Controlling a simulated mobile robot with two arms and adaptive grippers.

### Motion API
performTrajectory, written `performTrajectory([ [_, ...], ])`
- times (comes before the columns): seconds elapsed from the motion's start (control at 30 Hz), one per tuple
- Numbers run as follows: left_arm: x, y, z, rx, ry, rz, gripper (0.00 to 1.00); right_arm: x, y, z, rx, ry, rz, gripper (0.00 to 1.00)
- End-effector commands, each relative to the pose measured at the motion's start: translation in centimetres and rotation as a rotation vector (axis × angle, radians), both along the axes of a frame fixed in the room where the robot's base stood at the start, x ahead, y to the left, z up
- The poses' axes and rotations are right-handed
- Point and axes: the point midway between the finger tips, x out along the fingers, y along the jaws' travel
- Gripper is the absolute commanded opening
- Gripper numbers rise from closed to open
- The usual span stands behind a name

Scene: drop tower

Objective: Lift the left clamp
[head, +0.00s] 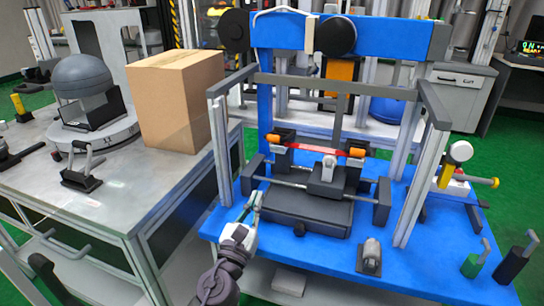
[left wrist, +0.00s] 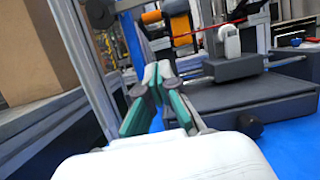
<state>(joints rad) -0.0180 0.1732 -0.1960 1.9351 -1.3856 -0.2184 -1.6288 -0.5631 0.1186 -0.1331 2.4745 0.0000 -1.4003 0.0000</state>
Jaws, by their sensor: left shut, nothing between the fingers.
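The left clamp (head: 283,137), a dark block with an orange end, sits at the left end of a red strip (head: 318,150) on the blue drop tower. It also shows in the left wrist view (left wrist: 151,17), at the top, beyond the fingers. The right clamp (head: 355,153), with an orange end, is at the strip's other end. My left gripper (head: 257,194) is at the tower's front left, below and in front of the left clamp and apart from it. Its green-sided fingers, close in the left wrist view (left wrist: 158,72), are shut and empty. My right gripper is not in view.
A grey upright post (head: 218,150) stands left of my left gripper. A dark grey block (head: 310,211) lies to its right on the blue base (head: 325,258). A cardboard box (head: 175,100) stands on the left table.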

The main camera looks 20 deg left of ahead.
Motion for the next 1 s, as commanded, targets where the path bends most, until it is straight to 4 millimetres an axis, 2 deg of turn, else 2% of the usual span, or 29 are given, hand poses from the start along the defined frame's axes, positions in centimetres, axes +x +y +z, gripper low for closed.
performTrajectory([
  [0.17, 1.7, -0.3, 0.7, 0.028, -0.005, -0.002, 0.00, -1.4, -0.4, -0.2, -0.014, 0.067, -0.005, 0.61],
  [0.33, 5.0, -0.3, 1.8, 0.024, -0.006, -0.002, 0.00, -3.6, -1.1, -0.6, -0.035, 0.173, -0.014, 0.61],
  [0.57, 9.6, -0.5, 3.1, 0.020, -0.005, -0.001, 0.00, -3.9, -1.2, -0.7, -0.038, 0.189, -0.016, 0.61],
  [0.6, 10.0, -0.5, 4.0, 0.021, -0.005, -0.002, 0.00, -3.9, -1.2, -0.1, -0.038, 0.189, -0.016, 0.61],
  [0.73, 10.8, -0.5, 5.6, 0.020, -0.004, -0.002, 0.00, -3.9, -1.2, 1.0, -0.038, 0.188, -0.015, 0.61],
  [1.0, 11.4, -0.5, 6.5, 0.021, -0.002, -0.002, 0.00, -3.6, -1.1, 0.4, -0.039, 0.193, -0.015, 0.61],
])
